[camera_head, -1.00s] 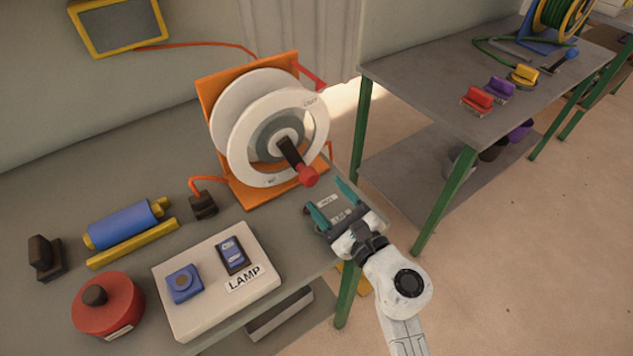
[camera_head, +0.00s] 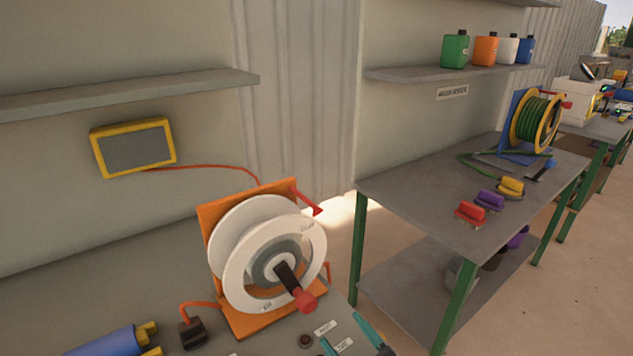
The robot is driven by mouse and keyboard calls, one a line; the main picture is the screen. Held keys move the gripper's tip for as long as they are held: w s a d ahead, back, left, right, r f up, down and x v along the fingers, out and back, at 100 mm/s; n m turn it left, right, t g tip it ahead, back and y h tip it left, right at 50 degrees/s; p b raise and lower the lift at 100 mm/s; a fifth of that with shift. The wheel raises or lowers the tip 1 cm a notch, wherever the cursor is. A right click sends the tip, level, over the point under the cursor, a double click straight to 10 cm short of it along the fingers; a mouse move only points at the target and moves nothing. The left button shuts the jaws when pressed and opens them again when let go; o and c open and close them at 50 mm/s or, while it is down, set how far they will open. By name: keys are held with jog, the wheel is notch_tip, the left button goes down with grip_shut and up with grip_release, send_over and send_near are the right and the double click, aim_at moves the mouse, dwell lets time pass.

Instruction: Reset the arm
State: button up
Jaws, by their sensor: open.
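My gripper (camera_head: 342,329) shows only at the bottom edge, right of centre. Its two teal fingers are apart, with nothing seen between them but small labels on the bench top. The rest of my arm is out of the picture. The gripper is in front of and to the right of a white reel (camera_head: 268,253) on an orange stand. The reel has a dark crank with a red knob (camera_head: 305,299), which is clear of the fingers.
A blue cylinder (camera_head: 105,342) and a black plug (camera_head: 192,333) are on the bench at left. A yellow-framed panel (camera_head: 133,148) hangs on the wall. A second table (camera_head: 420,195) at right holds red, purple and yellow clamps and a green reel (camera_head: 537,122).

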jog(key=s+d+m+h, duration=0.2)
jog(key=d+m+h, duration=0.5)
jog(key=d+m, duration=0.45)
jog(key=s+d+m+h, duration=0.2)
jog(key=d+m+h, duration=0.5)
jog(key=d+m, duration=0.45)
jog(key=s+d+f+m+g+h, duration=0.1)
jog(key=s+d+f+m+g, duration=0.3)
jog(key=s+f+m+g, duration=0.55)
jog(key=s+a+f+m+g+y, duration=0.2)
jog(key=s+a+f+m+y, duration=0.1)
jog(key=s+m, duration=0.4)
jog(key=s+a+f+m+g+y, duration=0.2)
jog(key=s+a+f+m+g, duration=0.1)
jog(key=s+m, duration=0.4)
jog(key=shift+s+f+g+y, duration=0.4)
jog(key=shift+s+f, duration=0.2)
jog(key=shift+s, duration=0.55)
